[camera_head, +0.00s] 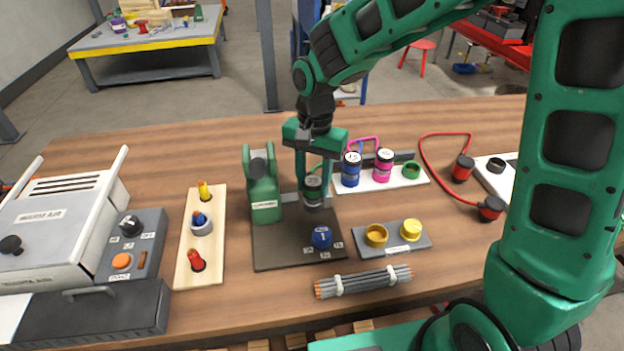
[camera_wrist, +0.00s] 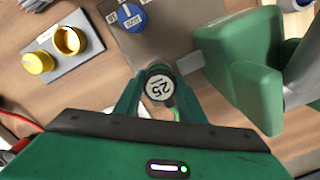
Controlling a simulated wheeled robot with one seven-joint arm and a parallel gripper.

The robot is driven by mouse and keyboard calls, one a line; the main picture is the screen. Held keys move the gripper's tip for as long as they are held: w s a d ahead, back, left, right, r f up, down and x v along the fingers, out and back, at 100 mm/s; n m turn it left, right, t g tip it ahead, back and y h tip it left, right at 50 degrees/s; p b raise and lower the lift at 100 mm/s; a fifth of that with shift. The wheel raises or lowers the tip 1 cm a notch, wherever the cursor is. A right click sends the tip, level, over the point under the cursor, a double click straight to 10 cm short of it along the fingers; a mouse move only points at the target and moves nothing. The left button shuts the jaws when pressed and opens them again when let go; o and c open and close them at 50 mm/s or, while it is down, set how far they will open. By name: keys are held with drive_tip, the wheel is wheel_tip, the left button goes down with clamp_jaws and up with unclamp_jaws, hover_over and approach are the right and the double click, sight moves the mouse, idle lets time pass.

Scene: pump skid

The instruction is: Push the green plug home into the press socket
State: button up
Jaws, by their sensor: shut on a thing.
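My gripper (camera_head: 313,182) is shut on the green plug (camera_head: 313,187), whose dark round cap carries a pale label. In the wrist view the plug (camera_wrist: 158,88) sits between the fingertips with "25" on its top and a green cable beside it. The green press (camera_head: 263,190) stands just left of the gripper on a dark base plate (camera_head: 275,255). The plug is upright over the back of this plate, at a grey ring that looks like the press socket (camera_head: 314,206). The fingers partly hide the joint, so I cannot tell how deep the plug sits.
A blue knob (camera_head: 322,237) is on the plate's front. Right of the gripper, a white rack (camera_head: 408,182) holds a blue plug (camera_head: 351,170), a magenta plug (camera_head: 383,166) and an empty green ring (camera_head: 411,169). A grey block (camera_head: 392,245) with yellow caps and a cable bundle (camera_head: 362,282) lie in front.

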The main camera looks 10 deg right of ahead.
drive_tip(key=o, duration=1.2)
drive_tip(key=shift+o, duration=0.2)
drive_tip(key=shift+r, duration=0.1)
wheel_tip(320, 180, up, 10)
drive_tip(key=shift+w+d+r, duration=0.15)
drive_tip(key=shift+w+r, duration=0.1)
drive_tip(key=shift+w, duration=0.05)
